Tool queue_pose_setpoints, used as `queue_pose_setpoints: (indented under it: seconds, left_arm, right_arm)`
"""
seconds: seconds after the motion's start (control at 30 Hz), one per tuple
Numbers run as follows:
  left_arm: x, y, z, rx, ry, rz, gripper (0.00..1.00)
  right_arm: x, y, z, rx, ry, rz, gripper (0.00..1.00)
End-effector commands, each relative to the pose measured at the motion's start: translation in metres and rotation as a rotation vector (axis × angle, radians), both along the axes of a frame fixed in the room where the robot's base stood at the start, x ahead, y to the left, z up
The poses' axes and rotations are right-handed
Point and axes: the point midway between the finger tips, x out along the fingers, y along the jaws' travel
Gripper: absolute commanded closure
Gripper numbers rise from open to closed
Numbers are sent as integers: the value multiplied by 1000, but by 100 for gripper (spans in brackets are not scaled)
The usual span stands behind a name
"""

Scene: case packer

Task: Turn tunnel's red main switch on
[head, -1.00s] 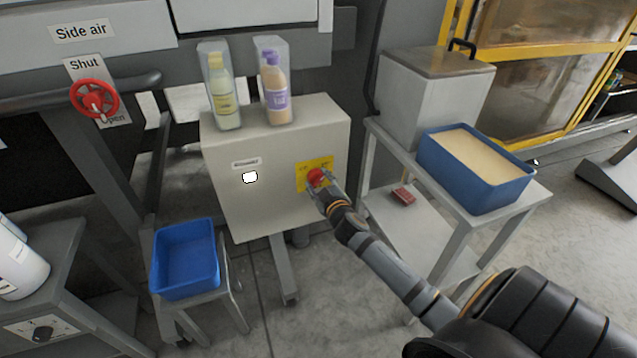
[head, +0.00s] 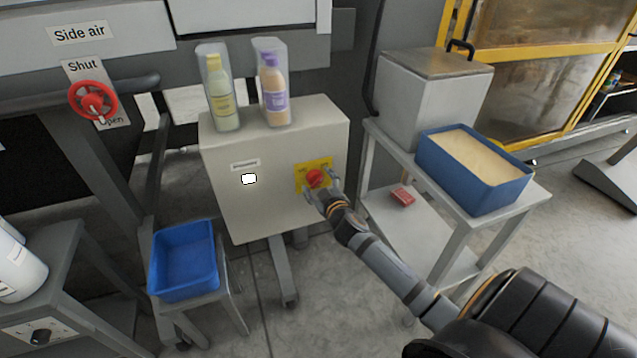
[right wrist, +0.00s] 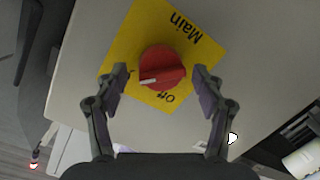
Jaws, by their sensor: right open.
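The red main switch (head: 316,178) is a round knob on a yellow plate (right wrist: 127,52) on the front of a beige cabinet (head: 255,190). In the right wrist view the knob (right wrist: 163,67) carries a white mark pointing left, away from the word "Off" (right wrist: 165,97) below it. "Main" is printed upper right. Any label at the left corner is covered by a finger. My right gripper (right wrist: 161,78) is open, with one finger on each side of the knob and visible gaps to it. My left gripper is not in view.
Two bottles (head: 220,92) in clear holders stand on the cabinet. A blue bin (head: 183,260) stands lower left. A cart (head: 450,205) at right bears a blue tray (head: 500,195) and a grey box (head: 425,100).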

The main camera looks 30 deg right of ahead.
Motion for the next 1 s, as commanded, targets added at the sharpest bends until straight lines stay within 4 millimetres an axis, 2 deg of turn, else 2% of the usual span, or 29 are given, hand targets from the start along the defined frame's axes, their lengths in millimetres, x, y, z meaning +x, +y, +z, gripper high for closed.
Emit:
queue_pose_setpoints:
  seconds: [0.17, 0.4, 0.6, 0.73, 1.0]
  left_arm:
    - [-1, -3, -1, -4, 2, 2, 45]
    - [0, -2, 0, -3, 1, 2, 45]
    - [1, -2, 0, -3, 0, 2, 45]
    - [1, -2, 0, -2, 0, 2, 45]
    - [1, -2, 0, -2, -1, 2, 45]
  right_arm:
    - [-14, 3, 0, -3, 4, 1, 31]
    - [-70, 17, 8, -5, 6, 4, 31]
    - [-105, 25, 14, -4, 4, 2, 31]
    - [-114, 27, 16, -1, 1, 1, 31]
    - [-116, 27, 17, 0, -1, -1, 31]
